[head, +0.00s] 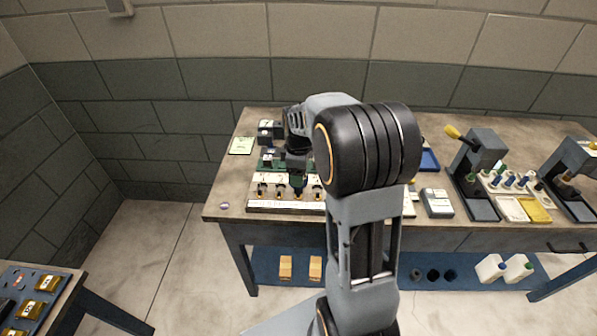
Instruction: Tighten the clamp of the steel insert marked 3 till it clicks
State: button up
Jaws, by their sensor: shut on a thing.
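A pale fixture board (262,205) lies at the front left of the bench, with a row of several small clamps on it. The clamp at the left end (262,189) and the one at the right end (317,191) show clear of my gripper. My arm comes down from the right over the board. My gripper (297,185) points down, low over the row, and is shut on what looks like one of the middle clamps. The fingertips are small and dark here, and the arm hides the board's right part. The number marks on the inserts are too small to read.
Dark blocks with white labels (266,128) and a pale green card (241,146) lie behind the board. A grey box (437,202) and a press with a yellow handle (470,165) stand to the right. A small round thing (224,205) lies at the bench's left front.

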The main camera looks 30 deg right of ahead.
jog(key=shift+f+b, duration=0.6)
jog(key=shift+f, duration=0.3)
dwell(0.4)
jog(key=o, duration=0.3)
jog(key=c, duration=0.4)
jog(key=m, duration=0.4)
jog(key=shift+m, duration=0.9)
